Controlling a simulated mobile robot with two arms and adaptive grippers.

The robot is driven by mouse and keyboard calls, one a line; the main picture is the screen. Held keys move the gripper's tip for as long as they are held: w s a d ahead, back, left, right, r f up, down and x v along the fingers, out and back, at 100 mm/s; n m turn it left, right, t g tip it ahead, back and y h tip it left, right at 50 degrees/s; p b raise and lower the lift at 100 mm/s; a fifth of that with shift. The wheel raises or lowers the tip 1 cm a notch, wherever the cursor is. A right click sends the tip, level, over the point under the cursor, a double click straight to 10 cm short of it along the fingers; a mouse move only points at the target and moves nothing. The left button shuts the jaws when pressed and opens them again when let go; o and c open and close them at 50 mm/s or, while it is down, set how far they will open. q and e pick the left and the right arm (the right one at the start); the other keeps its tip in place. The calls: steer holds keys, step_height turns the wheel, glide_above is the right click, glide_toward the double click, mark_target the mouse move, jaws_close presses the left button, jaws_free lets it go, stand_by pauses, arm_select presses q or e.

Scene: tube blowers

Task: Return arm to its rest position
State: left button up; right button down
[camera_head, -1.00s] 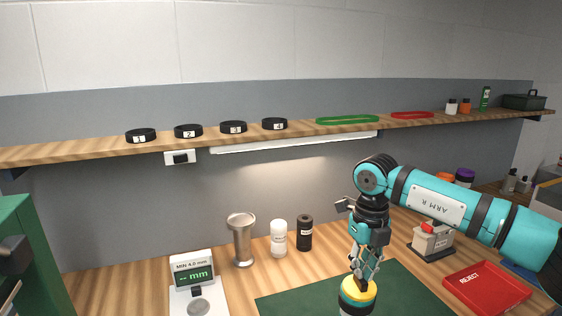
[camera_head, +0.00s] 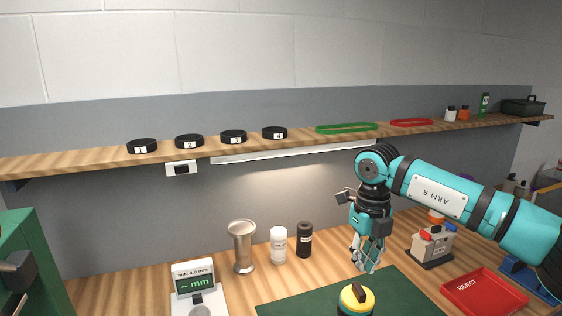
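My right arm (camera_head: 437,196) comes in from the right and is marked "ARM R". My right gripper (camera_head: 366,266) points down above the green mat (camera_head: 290,303), a little above and to the right of a yellow-topped object (camera_head: 356,298). It is apart from that object. Its fingers hold nothing that I can see, but how far they are spread is hard to make out. My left gripper is not clearly in view; only a dark part shows at the left edge.
A red reject tray (camera_head: 484,293) and a grey device (camera_head: 432,246) stand right. A wooden shelf (camera_head: 300,140) runs above.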

steer(key=shift+r, duration=0.3)
